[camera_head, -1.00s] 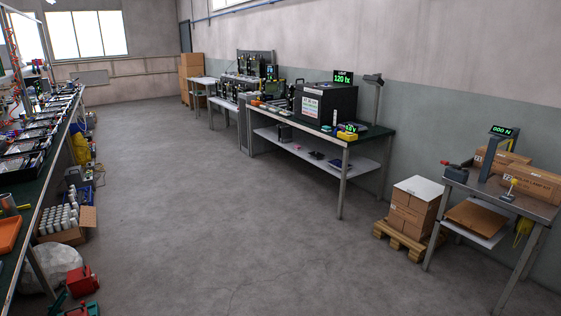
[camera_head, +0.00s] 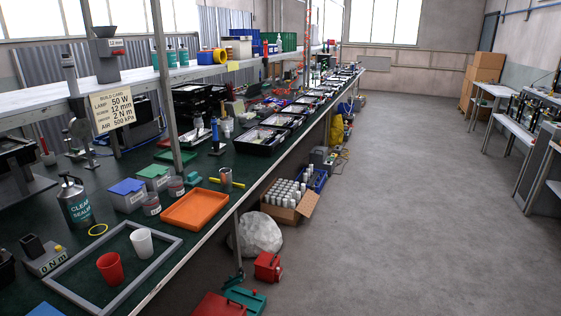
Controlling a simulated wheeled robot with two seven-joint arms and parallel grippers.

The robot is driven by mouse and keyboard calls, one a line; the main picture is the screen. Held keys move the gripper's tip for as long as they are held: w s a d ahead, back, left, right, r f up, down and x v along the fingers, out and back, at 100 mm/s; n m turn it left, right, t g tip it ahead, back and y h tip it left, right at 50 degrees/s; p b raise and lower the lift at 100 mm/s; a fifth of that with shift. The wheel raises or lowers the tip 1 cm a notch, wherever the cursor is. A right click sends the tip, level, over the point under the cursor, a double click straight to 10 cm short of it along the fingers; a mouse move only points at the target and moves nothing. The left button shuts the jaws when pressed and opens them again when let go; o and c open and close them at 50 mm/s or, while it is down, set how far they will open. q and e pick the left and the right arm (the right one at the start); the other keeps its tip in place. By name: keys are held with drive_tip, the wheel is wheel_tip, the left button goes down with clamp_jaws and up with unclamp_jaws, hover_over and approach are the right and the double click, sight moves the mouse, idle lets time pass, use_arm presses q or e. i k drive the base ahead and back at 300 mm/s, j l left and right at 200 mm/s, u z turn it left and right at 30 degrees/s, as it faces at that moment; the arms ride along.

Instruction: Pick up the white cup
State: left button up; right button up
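The white cup (camera_head: 142,243) stands upright on the green-topped workbench (camera_head: 195,262) at the lower left, inside a grey rectangular frame (camera_head: 172,256). A red cup (camera_head: 110,268) stands just to its left and nearer, also inside the frame. The two cups look close together but apart. Neither of my grippers shows in the view, and nothing is seen touching the white cup.
An orange tray (camera_head: 194,209) lies behind the cups, and a Clear Sealer can (camera_head: 75,202) stands to the left. A torque gauge (camera_head: 45,258) is near the frame's left side. Red tool cases (camera_head: 268,266) and a carton (camera_head: 290,201) sit on the floor; the right floor is clear.

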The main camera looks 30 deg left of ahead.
sight(141, 238)
drive_tip(key=i+u, duration=0.45)
drive_tip(key=i+l+u, duration=0.25)
drive_tip(key=i+u, duration=0.25)
drive_tip(key=i+l+u, duration=0.3)
drive_tip(key=u, duration=0.15)
drive_tip(key=i+l+u, duration=0.45)
drive_tip(key=k+l, duration=0.05)
drive_tip(key=k, duration=0.05)
